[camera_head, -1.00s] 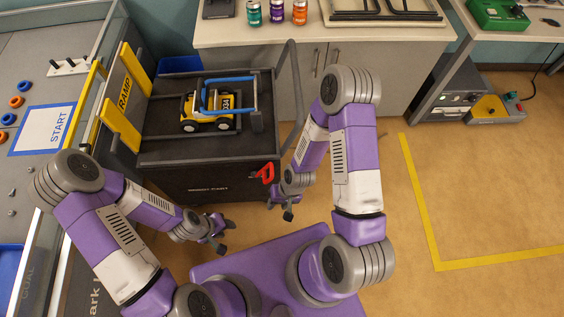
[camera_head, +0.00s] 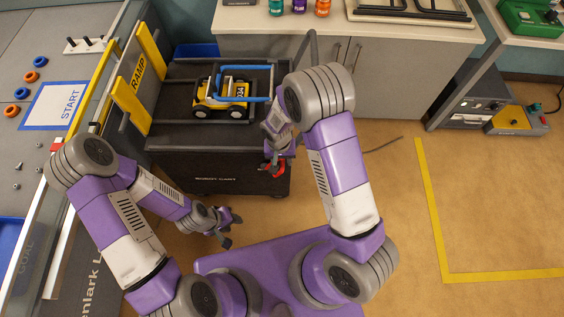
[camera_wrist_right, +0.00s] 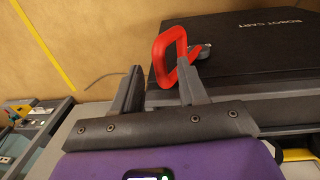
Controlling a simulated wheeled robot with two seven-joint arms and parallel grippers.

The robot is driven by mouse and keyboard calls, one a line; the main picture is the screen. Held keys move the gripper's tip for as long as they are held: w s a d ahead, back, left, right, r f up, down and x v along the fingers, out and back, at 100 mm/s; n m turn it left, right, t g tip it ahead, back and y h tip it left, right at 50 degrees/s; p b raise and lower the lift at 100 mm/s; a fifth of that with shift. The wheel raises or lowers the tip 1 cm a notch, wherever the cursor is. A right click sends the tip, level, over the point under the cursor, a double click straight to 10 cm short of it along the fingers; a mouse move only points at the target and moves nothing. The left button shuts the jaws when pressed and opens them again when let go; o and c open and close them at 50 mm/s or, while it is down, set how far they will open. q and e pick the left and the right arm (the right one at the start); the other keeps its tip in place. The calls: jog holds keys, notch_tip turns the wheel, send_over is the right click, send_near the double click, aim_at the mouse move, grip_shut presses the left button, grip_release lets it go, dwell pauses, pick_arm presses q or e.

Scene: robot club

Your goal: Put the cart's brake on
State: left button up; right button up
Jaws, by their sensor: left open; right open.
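The dark robot cart (camera_head: 215,172) stands ahead of me, its lettered side facing me. Its red brake handle (camera_head: 281,171) is a looped lever at the cart's near right corner, partly hidden by my right gripper (camera_head: 275,163). In the right wrist view, the open right gripper (camera_wrist_right: 160,68) has the red handle (camera_wrist_right: 161,50) at its fingertips. The loop's lower part lies between the fingers, closer to the right-hand finger. I cannot tell whether they touch. My left gripper (camera_head: 234,230) is open and empty, low in front of the cart.
A yellow and blue toy vehicle (camera_head: 221,96) sits on the cart top. The yellow RAMP board (camera_head: 139,72) and the game table with a START sheet (camera_head: 66,105) are at the left. A cabinet (camera_head: 385,75) stands behind. Floor to the right is open, inside yellow tape (camera_head: 432,210).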

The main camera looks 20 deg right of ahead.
jog(key=shift+f, duration=0.7)
grip_shut()
